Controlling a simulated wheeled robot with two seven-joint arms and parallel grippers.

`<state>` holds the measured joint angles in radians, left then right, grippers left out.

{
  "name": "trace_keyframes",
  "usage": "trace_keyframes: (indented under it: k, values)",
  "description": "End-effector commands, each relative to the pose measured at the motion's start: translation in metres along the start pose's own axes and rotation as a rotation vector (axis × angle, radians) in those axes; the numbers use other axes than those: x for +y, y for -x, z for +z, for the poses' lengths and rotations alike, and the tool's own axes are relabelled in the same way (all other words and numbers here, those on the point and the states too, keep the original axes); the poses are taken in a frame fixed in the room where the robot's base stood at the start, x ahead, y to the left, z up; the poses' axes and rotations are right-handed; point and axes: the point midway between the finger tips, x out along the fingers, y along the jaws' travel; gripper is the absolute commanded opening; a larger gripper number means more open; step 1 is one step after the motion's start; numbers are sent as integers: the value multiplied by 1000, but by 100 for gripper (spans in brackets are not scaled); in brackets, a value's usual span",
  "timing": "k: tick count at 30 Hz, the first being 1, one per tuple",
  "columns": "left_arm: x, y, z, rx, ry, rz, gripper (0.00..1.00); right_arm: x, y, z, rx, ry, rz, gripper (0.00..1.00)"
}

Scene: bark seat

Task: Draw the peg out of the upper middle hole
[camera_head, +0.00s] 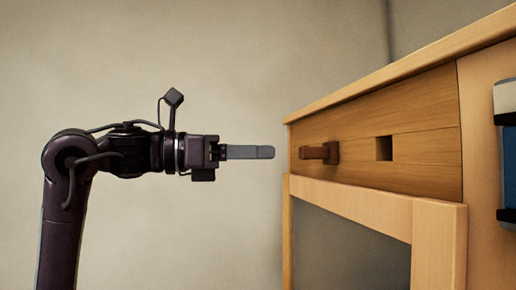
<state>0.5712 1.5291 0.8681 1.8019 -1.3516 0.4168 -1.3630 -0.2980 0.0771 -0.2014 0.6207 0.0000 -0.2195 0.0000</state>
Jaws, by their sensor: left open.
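A brown wooden peg (319,153) sticks out of the front panel (430,115) of a wooden cabinet, in the middle of the picture. Its outer end points left, towards my gripper. A dark square hole (384,149) in the same panel, right of the peg, is empty. My left gripper (268,152) is open and level, pointing right at about the peg's height. Its fingers overlap in this side view, and a visible gap parts their tips from the peg. Nothing shows between them. My right gripper is not in view.
The cabinet's light wooden top (400,68) slopes up to the right above the panel. A light wooden frame (350,200) runs below it, with an open space underneath. A partly cut-off white, black and blue object (506,150) is at the right edge. Plain wall lies behind.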

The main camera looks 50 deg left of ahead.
Motion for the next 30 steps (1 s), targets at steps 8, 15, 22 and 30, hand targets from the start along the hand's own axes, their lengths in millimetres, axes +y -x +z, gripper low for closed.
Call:
trace_keyframes:
  k: [8, 15, 22, 30]
  values:
    - [0, -26, 3, 3, 3, -1, 47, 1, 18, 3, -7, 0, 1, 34]
    - [0, -56, 3, 3, 4, -2, 47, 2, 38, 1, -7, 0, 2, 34]
    - [1, -82, 1, 2, 3, 0, 47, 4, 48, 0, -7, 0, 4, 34]
    - [1, -104, 1, 0, 3, 0, 47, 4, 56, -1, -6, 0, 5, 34]
